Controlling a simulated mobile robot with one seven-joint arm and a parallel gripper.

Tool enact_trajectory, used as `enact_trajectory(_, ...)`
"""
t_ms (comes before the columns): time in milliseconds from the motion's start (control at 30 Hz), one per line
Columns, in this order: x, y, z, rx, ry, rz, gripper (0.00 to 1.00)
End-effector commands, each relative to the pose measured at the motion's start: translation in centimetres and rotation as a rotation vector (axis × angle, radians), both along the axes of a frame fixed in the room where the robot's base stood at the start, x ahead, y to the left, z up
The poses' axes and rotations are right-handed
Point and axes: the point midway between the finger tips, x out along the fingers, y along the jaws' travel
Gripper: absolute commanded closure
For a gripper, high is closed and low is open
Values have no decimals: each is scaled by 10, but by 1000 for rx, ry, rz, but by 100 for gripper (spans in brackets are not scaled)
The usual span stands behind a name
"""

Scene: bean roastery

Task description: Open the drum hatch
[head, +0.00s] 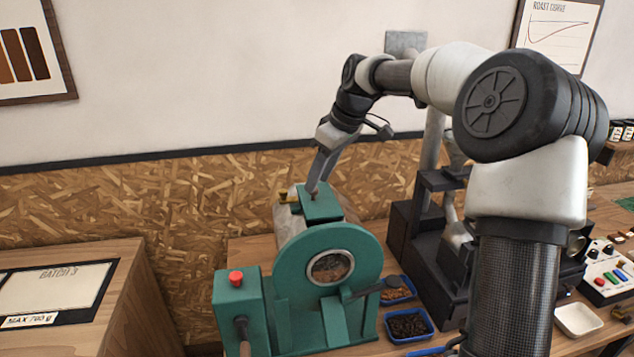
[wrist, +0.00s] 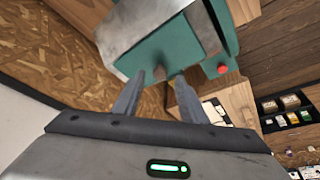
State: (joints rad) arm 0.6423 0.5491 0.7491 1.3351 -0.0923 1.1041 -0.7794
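The green roaster has a pale metal drum (head: 289,226) behind a round front plate with a dark glass window (head: 330,267). A green block (head: 320,207) sits on top of the drum, with a small brass-coloured piece (head: 287,197) at its left. I cannot tell which part is the hatch. My gripper (head: 314,190) points down at the top of this block, and I cannot tell whether it touches. In the wrist view my gripper (wrist: 160,77) has its two fingers apart, with nothing seen held between them. A green part of the roaster (wrist: 165,55) lies just beyond the tips.
A green control box (head: 237,300) with a red button (head: 236,278) stands left of the drum. Blue trays of beans (head: 409,326) lie at its right, near a dark machine (head: 415,225). A wooden counter (head: 125,300) is at left. The chipboard wall (head: 200,200) stands behind.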

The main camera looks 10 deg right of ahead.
Motion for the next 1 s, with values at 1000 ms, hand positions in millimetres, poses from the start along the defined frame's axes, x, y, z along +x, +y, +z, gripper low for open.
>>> enact_trajectory(1000, 6, 6, -21, 2, -1, -1, 100)
